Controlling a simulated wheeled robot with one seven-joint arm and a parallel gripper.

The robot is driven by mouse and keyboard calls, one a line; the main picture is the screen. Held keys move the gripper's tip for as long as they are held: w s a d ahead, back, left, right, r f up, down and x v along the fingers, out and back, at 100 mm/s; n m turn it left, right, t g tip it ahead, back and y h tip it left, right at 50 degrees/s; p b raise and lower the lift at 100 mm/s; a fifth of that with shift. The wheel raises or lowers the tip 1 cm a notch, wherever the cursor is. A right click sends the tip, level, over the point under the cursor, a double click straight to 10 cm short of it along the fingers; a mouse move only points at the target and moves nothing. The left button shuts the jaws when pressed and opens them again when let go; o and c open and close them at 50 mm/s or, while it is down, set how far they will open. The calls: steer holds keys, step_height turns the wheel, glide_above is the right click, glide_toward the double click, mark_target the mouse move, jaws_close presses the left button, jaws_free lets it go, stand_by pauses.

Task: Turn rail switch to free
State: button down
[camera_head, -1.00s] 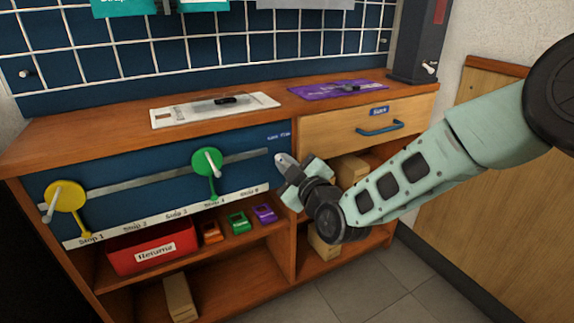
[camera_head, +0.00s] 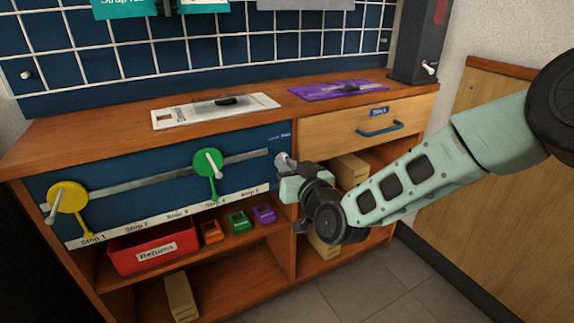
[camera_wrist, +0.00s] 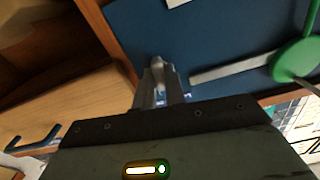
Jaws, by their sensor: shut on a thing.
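My gripper (camera_head: 288,170) is shut on the switch lever, in front of the panel's right edge. In the wrist view the lever (camera_wrist: 157,64) shows between the fingertips of my gripper (camera_wrist: 158,88), with blue panel behind it. The fingers hide part of the switch and its base. A metal rail (camera_head: 130,184) runs across the panel, carrying a green disc (camera_head: 207,176) and a yellow disc (camera_head: 68,197).
A drawer with a blue handle (camera_head: 380,129) lies right of the panel. Below are a red bin (camera_head: 150,248) and several small coloured holders (camera_head: 237,221). On the counter are a white board (camera_head: 190,116) and a purple board (camera_head: 325,94). Floor in front is clear.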

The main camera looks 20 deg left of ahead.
steer(key=shift+s+f+m, duration=0.1)
steer(key=shift+m, duration=3.6)
steer(key=c, duration=1.5)
jaws_free()
steer(key=shift+o, duration=0.2)
steer(key=p+v, duration=0.4)
steer(key=v, duration=1.3)
steer(key=shift+s, duration=0.2)
steer(key=shift+d, duration=0.1)
